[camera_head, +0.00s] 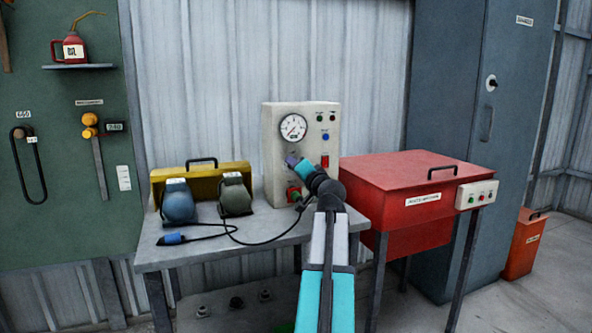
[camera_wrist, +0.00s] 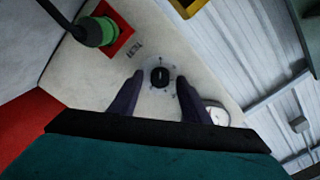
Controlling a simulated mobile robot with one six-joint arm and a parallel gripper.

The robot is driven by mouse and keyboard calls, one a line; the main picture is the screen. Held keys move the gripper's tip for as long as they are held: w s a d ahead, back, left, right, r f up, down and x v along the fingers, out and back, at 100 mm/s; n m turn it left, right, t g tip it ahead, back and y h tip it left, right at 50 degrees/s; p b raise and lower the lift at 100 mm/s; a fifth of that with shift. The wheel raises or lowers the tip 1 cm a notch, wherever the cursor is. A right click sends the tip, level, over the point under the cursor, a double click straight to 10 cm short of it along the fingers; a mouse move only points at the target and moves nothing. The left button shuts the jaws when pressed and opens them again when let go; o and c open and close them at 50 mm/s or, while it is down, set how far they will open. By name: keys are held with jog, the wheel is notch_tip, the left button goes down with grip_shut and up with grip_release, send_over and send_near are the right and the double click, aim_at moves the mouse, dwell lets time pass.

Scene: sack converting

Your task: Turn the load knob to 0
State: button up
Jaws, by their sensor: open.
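The load knob is a small black round knob (camera_wrist: 159,77) with a light pointer line, on a pale dial plate on the cream panel. In the wrist view it lies beyond and between the two open fingers of my gripper (camera_wrist: 160,92), which do not visibly touch it. In the head view my gripper (camera_head: 291,161) is at the front of the cream control box (camera_head: 270,125), below its round gauge (camera_head: 293,127); the knob is hidden there. The gauge also shows in the wrist view (camera_wrist: 217,115). The dial's small markings are too blurred to read.
A green plug-like fitting on a red plate (camera_wrist: 120,42) is near the knob. Two motor-like units (camera_head: 178,201) and a yellow case (camera_head: 158,181) share the grey table (camera_head: 190,256). A red lidded box (camera_head: 410,185) stands right of the control box.

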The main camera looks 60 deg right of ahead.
jog(key=p+v, duration=0.2)
jog(key=v, duration=1.1)
jog(key=shift+s+a, duration=0.25)
dwell(0.6)
